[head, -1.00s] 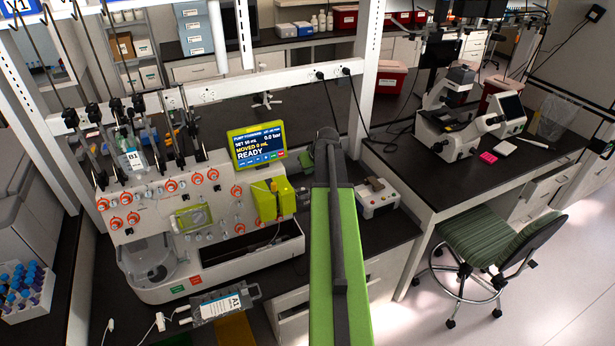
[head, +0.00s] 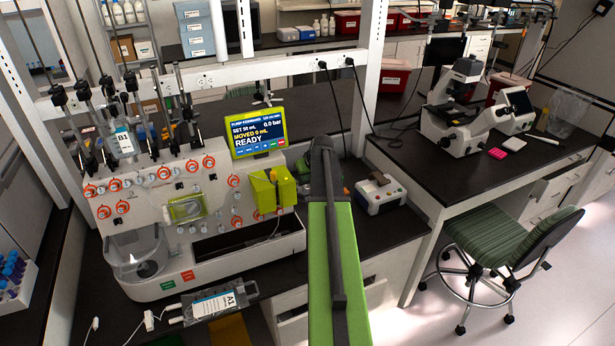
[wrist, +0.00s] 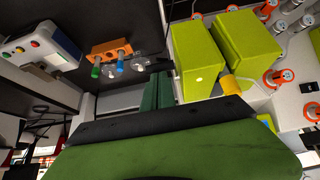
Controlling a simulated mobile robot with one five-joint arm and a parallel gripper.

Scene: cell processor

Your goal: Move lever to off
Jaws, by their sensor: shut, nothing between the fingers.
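No part is clearly marked as the lever. A white box (head: 383,200) with a brown-grey piece (head: 379,179) on top stands right of the cell processor (head: 200,262); I cannot tell if that piece is the lever. The white box also shows at the upper left of the wrist view (wrist: 38,45), with coloured buttons. The processor carries a yellow-green block pair (head: 270,190) with a yellow knob (wrist: 236,86). My gripper (wrist: 157,92) shows as two dark green fingers close together, shut and empty, in front of the yellow-green blocks' left side. In the head view my arm hides it.
An orange block (wrist: 111,50) with green and blue knobs lies near the gripper in the wrist view. A lit screen (head: 257,133) reading READY stands above the processor. A microscope (head: 465,120) stands on the right bench, with a green chair (head: 505,235) before it.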

